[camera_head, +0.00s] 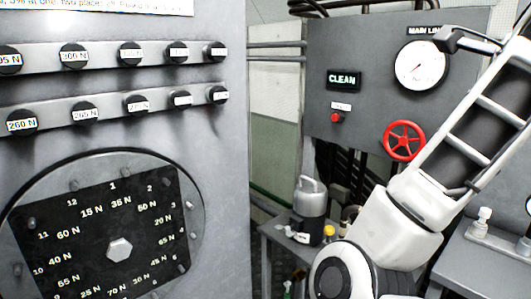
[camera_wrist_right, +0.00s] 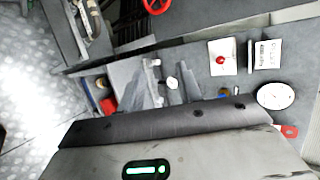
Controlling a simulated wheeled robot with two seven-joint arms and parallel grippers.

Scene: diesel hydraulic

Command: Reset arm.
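My right arm (camera_head: 408,205) comes up from the bottom of the head view and slants to the upper right, in front of a grey control panel. A short black-and-white piece (camera_head: 462,42) juts left near the top of that arm; I cannot tell whether it belongs to my gripper. My left arm and gripper are not in view.
A grey wall at left bears labelled knobs (camera_head: 74,57) and a bolted numbered disc (camera_head: 118,250). A grey canister (camera_head: 312,202) stands low on a bench.

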